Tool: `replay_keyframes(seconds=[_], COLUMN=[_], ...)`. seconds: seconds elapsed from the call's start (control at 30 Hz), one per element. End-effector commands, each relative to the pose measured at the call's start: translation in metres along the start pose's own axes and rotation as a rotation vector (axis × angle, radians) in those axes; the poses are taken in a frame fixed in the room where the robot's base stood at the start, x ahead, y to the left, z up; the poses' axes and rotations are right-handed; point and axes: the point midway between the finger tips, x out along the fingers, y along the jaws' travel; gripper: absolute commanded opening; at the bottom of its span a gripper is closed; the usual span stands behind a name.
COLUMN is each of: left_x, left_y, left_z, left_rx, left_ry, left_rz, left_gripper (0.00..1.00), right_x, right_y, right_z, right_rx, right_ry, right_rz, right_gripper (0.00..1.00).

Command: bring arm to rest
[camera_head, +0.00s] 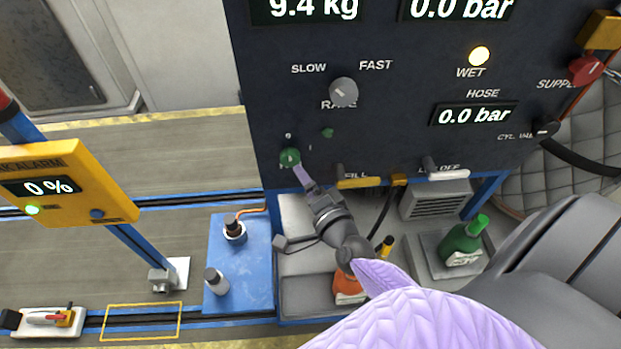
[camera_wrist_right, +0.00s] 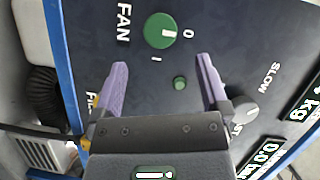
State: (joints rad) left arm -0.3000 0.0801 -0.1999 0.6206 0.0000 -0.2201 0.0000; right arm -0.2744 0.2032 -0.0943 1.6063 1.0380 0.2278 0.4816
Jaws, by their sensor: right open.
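My right arm (camera_head: 345,240) reaches up from the lower right in the head view. My right gripper (camera_head: 303,178) is near the lower left of the dark control panel (camera_head: 400,120), by the green fan knob (camera_head: 290,158). In the right wrist view the gripper (camera_wrist_right: 163,75) is open, with two purple fingers apart and nothing between them. The fan knob (camera_wrist_right: 162,30) lies beyond the fingertips, clear of both; its white mark points toward 0. My left gripper is not in view.
A grey rate knob (camera_head: 343,92) and small green lamp (camera_head: 327,132) are on the panel. Below stand a green bottle (camera_head: 462,245) and an orange bottle (camera_head: 348,288), partly hidden by my arm. A yellow alarm box (camera_head: 65,185) stands left.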

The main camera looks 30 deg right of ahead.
Motion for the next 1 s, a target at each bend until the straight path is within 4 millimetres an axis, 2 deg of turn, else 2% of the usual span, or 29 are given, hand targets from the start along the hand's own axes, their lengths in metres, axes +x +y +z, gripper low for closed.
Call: replay_keyframes(seconds=[0.1,0.2,0.6,0.67,0.77,0.83,0.9,1.0], left_x=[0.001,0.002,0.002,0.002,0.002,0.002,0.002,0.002], left_y=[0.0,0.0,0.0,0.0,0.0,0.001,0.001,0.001], left_z=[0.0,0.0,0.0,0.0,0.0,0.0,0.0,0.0], left_rx=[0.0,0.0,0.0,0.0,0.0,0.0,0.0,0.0], left_ry=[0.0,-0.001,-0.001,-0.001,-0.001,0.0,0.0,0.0], left_rz=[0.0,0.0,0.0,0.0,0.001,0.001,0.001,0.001], left_gripper=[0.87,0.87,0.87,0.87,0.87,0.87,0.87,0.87], right_x=[-0.016,-0.021,-0.022,-0.022,-0.03,-0.046,-0.067,-0.096], right_y=[0.001,0.001,0.0,-0.002,-0.014,-0.02,-0.019,-0.011], right_z=[0.001,0.0,0.0,0.006,0.039,0.07,0.091,0.098], right_rx=[0.0,0.0,-0.001,-0.02,-0.171,-0.374,-0.595,-0.858], right_ry=[-0.001,-0.001,-0.002,-0.031,-0.214,-0.415,-0.595,-0.78], right_rz=[0.001,0.0,0.0,0.001,0.011,0.036,0.084,0.182], right_gripper=[0.95,0.95,0.95,0.95,0.95,0.95,0.95,0.95])
